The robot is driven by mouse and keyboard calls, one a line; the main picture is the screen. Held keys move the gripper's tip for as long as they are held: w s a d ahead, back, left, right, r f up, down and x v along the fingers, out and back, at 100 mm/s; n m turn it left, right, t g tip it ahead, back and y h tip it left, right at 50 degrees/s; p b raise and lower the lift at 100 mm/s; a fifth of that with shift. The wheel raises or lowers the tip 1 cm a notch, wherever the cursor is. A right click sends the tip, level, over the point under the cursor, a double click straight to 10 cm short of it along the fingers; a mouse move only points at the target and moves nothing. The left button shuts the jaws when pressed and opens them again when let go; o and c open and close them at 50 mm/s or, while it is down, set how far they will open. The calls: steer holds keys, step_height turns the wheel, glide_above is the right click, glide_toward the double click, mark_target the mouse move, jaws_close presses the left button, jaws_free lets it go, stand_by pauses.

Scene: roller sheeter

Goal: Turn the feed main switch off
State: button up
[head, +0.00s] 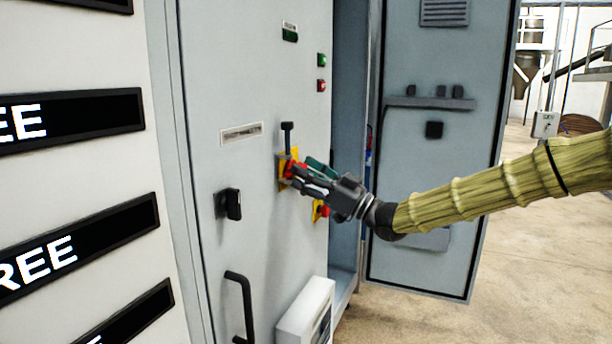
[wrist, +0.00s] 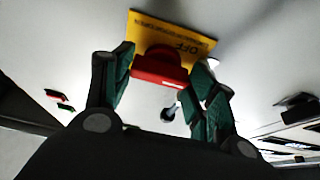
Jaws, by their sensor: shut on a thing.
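The feed main switch is a red rotary handle (wrist: 160,69) on a yellow plate (wrist: 135,24) marked OFF, fixed to the grey cabinet front. In the head view the red handle (head: 292,167) and yellow plate (head: 282,174) show at the cabinet's middle, partly covered by my gripper. My gripper (head: 299,172) reaches in from the right. In the wrist view its green-padded fingers (wrist: 160,80) stand on either side of the red handle, shut on it. Which way the handle points is hard to tell.
A second red and yellow switch (head: 320,210) sits just below my gripper. A black knob (head: 230,204) and a black door handle (head: 242,300) are to the left. Green (head: 321,60) and red (head: 321,86) buttons are above. An open cabinet door (head: 425,150) stands behind my arm.

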steer(key=shift+f, duration=0.1)
steer(key=o, duration=1)
steer(key=v, duration=1.2)
